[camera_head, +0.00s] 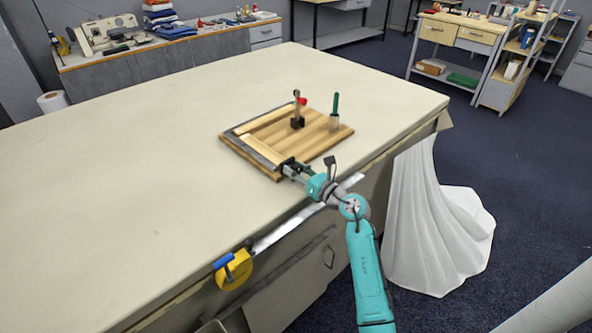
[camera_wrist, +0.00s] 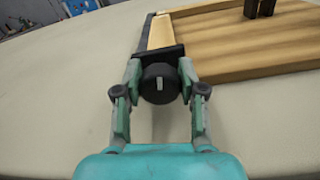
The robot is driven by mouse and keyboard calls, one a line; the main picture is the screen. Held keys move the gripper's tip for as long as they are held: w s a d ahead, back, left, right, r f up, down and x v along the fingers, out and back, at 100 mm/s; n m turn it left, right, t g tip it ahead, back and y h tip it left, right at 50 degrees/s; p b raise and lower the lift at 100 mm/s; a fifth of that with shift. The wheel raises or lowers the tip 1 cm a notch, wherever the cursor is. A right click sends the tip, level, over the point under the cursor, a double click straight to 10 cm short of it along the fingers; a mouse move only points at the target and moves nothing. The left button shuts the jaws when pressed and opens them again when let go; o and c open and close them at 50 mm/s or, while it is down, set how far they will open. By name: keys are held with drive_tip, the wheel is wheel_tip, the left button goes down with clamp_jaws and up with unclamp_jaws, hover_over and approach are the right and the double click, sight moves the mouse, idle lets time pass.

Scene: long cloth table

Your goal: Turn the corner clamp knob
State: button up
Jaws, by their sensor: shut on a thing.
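The corner clamp knob (camera_wrist: 160,84) is a round black knob with a pale mark, seen in the wrist view at the near end of a dark clamp bar. My gripper (camera_wrist: 158,80) has one finger on each side of the knob and is shut on it. The pale mark stands close to upright. In the head view my gripper (camera_head: 287,167) is at the near corner of the wooden board (camera_head: 275,165), where the arm hides the knob. The dark clamp frame (camera_head: 255,150) runs along the board's left edge, with pale wood strips beside it.
A red-topped clamp (camera_head: 298,108) and a green-handled tool (camera_head: 335,108) stand upright on the board. A yellow tape measure (camera_head: 233,270) with a blue part is at the table's front edge, a metal strip (camera_head: 290,226) reaching from it. The cloth table (camera_head: 160,160) is clear left of the board.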

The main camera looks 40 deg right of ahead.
drive_tip(key=shift+d+m, duration=0.1)
drive_tip(key=shift+m, duration=2)
drive_tip(key=o, duration=1.1)
drive_tip(key=shift+o, duration=0.2)
drive_tip(key=s, duration=1.2)
drive_tip(key=shift+d, duration=0.4)
